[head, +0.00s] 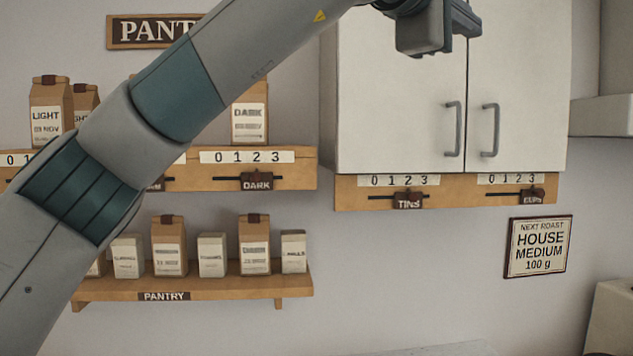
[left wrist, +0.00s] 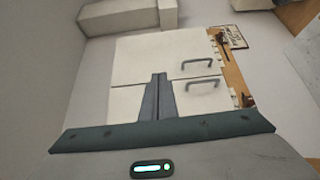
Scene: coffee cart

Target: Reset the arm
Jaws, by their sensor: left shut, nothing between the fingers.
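My left arm (head: 178,92) comes in from the lower left and reaches up across the head view. My left gripper (head: 462,20) is at the top edge, in front of the upper part of the white cabinet (head: 395,100). In the left wrist view its fingers (left wrist: 158,95) are together and hold nothing, with the cabinet (left wrist: 150,55) behind them. Whether the gripper touches the cabinet I cannot tell. My right gripper is not in view.
Two pantry shelves at the left hold coffee bags and boxes; the lower shelf (head: 215,283) is below my arm. Slider rails for tins (head: 408,200) and cups (head: 531,196) run under the cabinet. A sign (head: 538,247) reads House Medium 100 g.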

